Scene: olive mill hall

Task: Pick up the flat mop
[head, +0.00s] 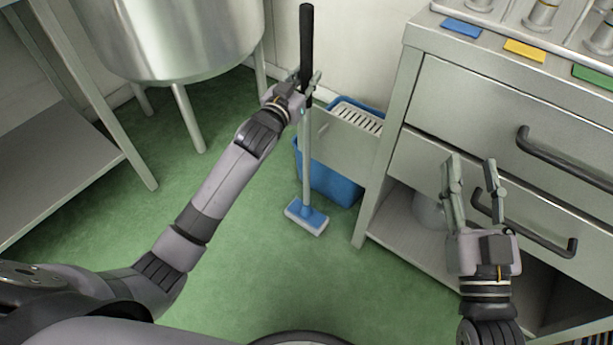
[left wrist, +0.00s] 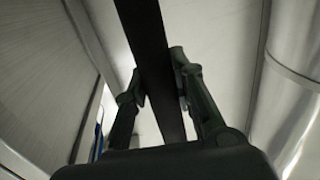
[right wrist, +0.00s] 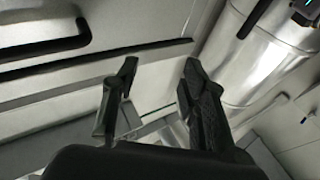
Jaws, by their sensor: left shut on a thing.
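The flat mop (head: 307,217) stands upright on the green floor, with a blue and white flat head, a grey pole and a black grip at the top. My left gripper (head: 308,95) is shut on the mop's black grip near its lower end. In the left wrist view the dark handle (left wrist: 158,70) runs between the two fingers (left wrist: 160,90). My right gripper (head: 474,180) is open and empty in front of the drawer unit. In the right wrist view its fingers (right wrist: 158,85) stand apart with nothing between them.
A blue bucket (head: 335,184) with a white wringer (head: 358,117) stands just behind the mop. The steel drawer unit (head: 480,100) with black handles is on the right. A steel tank (head: 175,35) on legs and a steel table (head: 60,165) are on the left. Green floor is free in front.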

